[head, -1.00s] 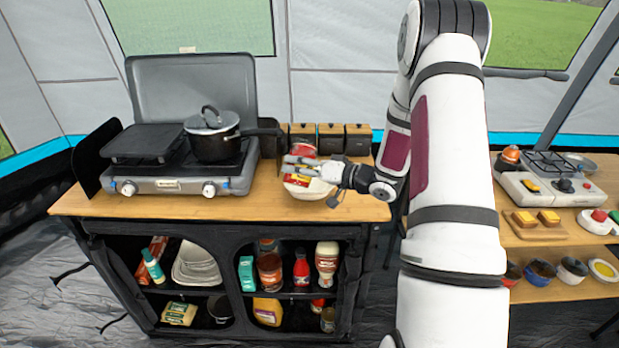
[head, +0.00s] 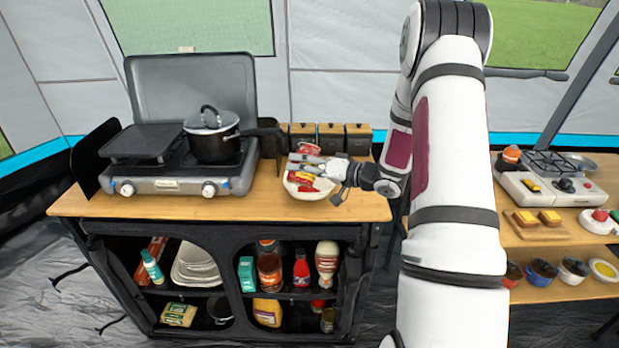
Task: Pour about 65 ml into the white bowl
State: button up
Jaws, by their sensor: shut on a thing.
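The white bowl (head: 316,194) stands on the wooden counter right of the camp stove, near the front edge. My gripper (head: 299,164) is above the bowl's back part, reaching in from the right. The container is tilted over the bowl. The bowl's inside is partly hidden by the container, and I cannot make out any stream or how much is in the bowl.
A camp stove (head: 180,183) with a lidded pot (head: 212,143) stands to the left, its handle pointing toward my gripper. Dark wooden-lidded canisters (head: 331,139) line the back. Free counter lies in front of the stove and right of the bowl.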

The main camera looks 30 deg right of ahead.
jog(key=shift+w+d, duration=0.1)
jog(key=shift+d, duration=0.05)
jog(key=shift+w+f+m, duration=0.2)
jog(key=shift+f+m, duration=0.05)
jog(key=shift+m, duration=0.05)
jog(key=shift+f+b, duration=0.25)
jog(key=shift+b, duration=0.15)
dwell(0.4)
jog(key=shift+f+m, duration=0.1)
jog(key=shift+m, duration=0.5)
dwell(0.4)
notch_tip(320, 180, up, 2)
jog(key=n+p, duration=0.1)
jog(key=n, duration=0.1)
jog(key=shift+d+n+t+p, duration=0.1)
jog(key=shift+n+t+p, duration=0.2)
jog(key=shift+p, duration=0.05)
jog(key=shift+n, duration=0.4)
jog(key=shift+w, duration=0.1)
